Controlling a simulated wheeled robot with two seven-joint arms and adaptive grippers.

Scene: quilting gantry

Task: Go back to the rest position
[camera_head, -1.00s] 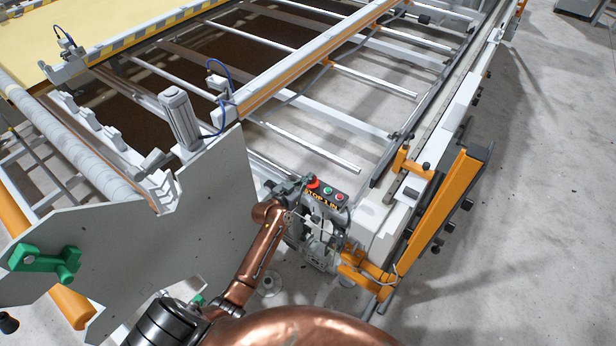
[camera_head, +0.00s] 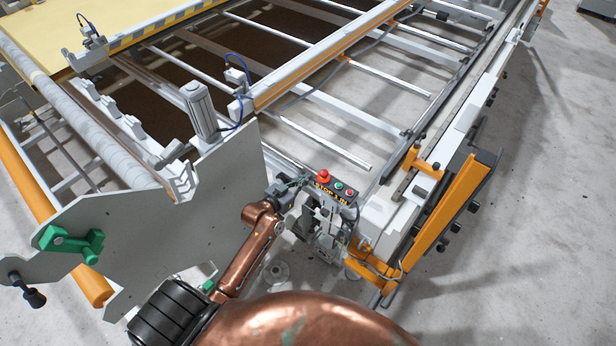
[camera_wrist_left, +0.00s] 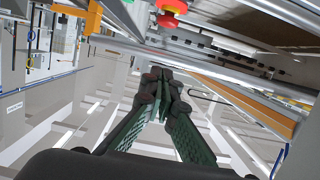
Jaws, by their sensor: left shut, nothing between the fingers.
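My left gripper (camera_head: 292,186) is at the end of the copper arm that comes in from the lower left. It is close to the left side of the control box (camera_head: 336,190) with the red stop button (camera_head: 323,175). I cannot tell from the head view whether they touch. In the left wrist view the gripper's fingers (camera_wrist_left: 164,76) are shut with nothing between them, and the red button (camera_wrist_left: 170,7) shows at the top edge, apart from the fingertips. My right gripper is not in view.
A large grey side plate (camera_head: 185,225) with a green handle (camera_head: 70,242) stands left of my arm. The gantry frame rails (camera_head: 320,60) lie ahead. An orange bracket (camera_head: 455,210) stands to the right. The floor (camera_head: 540,200) at the far right is clear.

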